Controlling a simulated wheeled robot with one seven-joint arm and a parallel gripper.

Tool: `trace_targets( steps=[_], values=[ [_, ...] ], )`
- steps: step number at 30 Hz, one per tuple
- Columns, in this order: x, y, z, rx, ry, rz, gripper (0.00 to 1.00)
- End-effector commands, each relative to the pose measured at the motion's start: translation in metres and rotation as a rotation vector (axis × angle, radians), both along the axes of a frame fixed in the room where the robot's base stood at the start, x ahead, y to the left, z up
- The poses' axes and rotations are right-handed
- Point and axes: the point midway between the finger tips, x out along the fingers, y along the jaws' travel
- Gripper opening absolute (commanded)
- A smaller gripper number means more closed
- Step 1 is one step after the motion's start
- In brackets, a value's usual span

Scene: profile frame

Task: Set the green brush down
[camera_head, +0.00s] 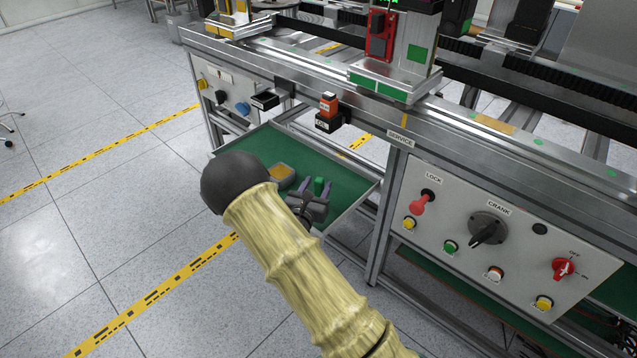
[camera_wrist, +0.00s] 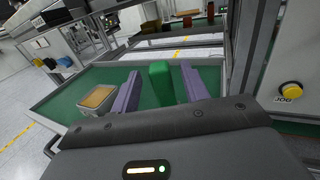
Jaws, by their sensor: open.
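The green brush (camera_head: 319,185) shows as a small green block over the green tray of the workbench. In the wrist view the brush (camera_wrist: 160,84) stands between my two purple fingers, with a visible gap on each side. My gripper (camera_head: 313,190) is open around it, low over the tray (camera_head: 346,178); it also shows in the wrist view (camera_wrist: 161,85). The lower end of the brush is hidden behind the gripper body, so its contact with the tray cannot be seen directly.
A small grey box with a tan top (camera_head: 281,172) sits on the tray, left of my gripper. The tray has a raised metal rim. A control panel (camera_head: 480,240) with knobs and buttons stands to the right. Green tray surface is free beyond the brush.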

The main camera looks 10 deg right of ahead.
Motion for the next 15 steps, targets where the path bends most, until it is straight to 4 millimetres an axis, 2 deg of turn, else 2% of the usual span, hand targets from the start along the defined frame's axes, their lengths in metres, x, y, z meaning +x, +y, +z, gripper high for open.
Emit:
trace_targets(
  steps=[9, 15],
  values=[
    [-0.054, 0.034, 0.001, 0.000, 0.004, 0.005, 0.45],
    [-0.079, 0.050, 0.001, 0.000, 0.002, 0.003, 0.45]
  ],
)
